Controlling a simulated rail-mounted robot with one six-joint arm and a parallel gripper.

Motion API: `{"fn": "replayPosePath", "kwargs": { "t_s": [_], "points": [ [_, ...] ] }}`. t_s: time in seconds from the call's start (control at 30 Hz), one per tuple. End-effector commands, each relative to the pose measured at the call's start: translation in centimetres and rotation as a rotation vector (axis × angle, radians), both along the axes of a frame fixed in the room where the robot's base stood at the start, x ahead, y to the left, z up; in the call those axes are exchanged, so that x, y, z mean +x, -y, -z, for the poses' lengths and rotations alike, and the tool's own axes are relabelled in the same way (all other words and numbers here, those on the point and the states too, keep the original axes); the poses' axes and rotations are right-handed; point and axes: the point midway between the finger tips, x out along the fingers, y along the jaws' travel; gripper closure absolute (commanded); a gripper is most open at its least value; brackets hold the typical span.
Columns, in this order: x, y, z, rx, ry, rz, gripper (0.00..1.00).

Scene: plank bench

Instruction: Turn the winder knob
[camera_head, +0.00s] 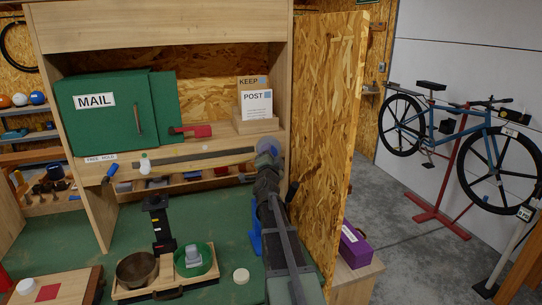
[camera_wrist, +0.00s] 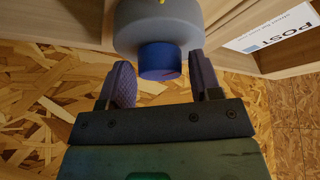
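The winder knob (camera_wrist: 160,62) is a short blue cylinder on the front of a rounded grey body (camera_wrist: 158,22) in the wrist view. My gripper (camera_wrist: 161,78) has its two dark fingers apart, one on each side of the knob. A narrow gap shows on each side, and I see no clear contact. In the head view, the grey winder body (camera_head: 268,146) sits at the right end of the cabinet shelf, by the plywood panel. My gripper (camera_head: 266,172) reaches up to it there, and my arm hides the knob.
A plywood panel (camera_head: 325,130) stands close on the right of my arm. A green MAIL box (camera_head: 115,112) and a POST card (camera_head: 257,105) are on the shelf to the left. A wooden tray (camera_head: 165,287) with bowls lies on the green bench top below.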

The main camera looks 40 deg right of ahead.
Motion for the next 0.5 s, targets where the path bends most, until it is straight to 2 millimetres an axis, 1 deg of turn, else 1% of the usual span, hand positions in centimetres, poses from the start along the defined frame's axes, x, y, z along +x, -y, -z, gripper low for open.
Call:
{"fn": "replayPosePath", "kwargs": {
  "t_s": [0.03,0.2,0.23,0.37,0.5],
  "points": [
    [0.00,-0.01,0.01,0.000,0.000,0.000,0.50],
    [0.00,-0.02,0.00,0.000,0.000,0.000,0.76],
    [0.00,-0.02,0.00,0.000,0.000,0.000,0.79],
    [-0.03,0.03,0.19,-0.025,-0.010,0.001,0.79],
    [-0.06,0.14,0.49,-0.132,-0.049,0.001,0.79]
  ]
}}
